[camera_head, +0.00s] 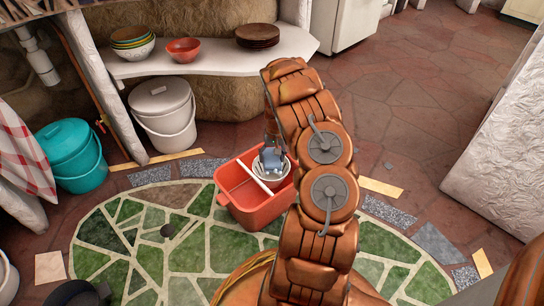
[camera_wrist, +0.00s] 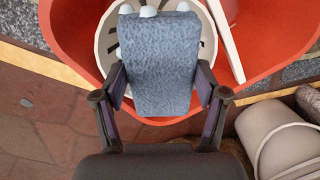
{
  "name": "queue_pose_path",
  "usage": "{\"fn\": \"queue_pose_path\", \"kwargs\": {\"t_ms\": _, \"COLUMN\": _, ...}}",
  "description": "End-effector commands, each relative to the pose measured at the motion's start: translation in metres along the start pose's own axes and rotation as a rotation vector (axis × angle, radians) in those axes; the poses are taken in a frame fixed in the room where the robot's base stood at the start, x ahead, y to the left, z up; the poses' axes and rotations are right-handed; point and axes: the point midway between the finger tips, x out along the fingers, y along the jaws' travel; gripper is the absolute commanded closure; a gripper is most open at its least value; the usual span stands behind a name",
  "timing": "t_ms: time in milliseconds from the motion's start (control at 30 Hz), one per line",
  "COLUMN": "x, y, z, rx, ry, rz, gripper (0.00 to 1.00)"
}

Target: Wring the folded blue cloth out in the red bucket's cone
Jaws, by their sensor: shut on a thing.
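The folded blue cloth (camera_wrist: 160,62) is between the two fingers of my gripper (camera_wrist: 165,95) in the wrist view. It covers much of the white cone (camera_wrist: 106,40) behind it. In the head view the cloth (camera_head: 270,158) is at the cone (camera_head: 285,176), in the right part of the red bucket (camera_head: 252,207). I cannot tell whether the cloth touches the cone. The bucket stands on the floor mosaic, and its red wall (camera_wrist: 75,40) curves around the cone in the wrist view. My arm hides the bucket's right side in the head view.
A white lidded bucket (camera_head: 163,117) and a teal lidded bucket (camera_head: 75,158) stand left of the red bucket. A white shelf (camera_head: 205,62) above holds bowls (camera_head: 183,50) and brown plates (camera_head: 257,36). Stone floor to the right (camera_head: 420,110) is open.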

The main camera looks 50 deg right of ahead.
Motion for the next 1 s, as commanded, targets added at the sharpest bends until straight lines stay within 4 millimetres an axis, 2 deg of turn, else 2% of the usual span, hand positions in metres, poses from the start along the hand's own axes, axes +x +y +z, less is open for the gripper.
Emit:
{"fn": "queue_pose_path", "kwargs": {"t_ms": 667, "x": 0.023, "y": 0.002, "z": -0.001, "rx": 0.0, "ry": -0.002, "rz": -0.001, "gripper": 0.7}}
{"fn": "queue_pose_path", "kwargs": {"t_ms": 1000, "x": 0.021, "y": 0.002, "z": -0.002, "rx": 0.0, "ry": 0.002, "rz": 0.0, "gripper": 0.7}}
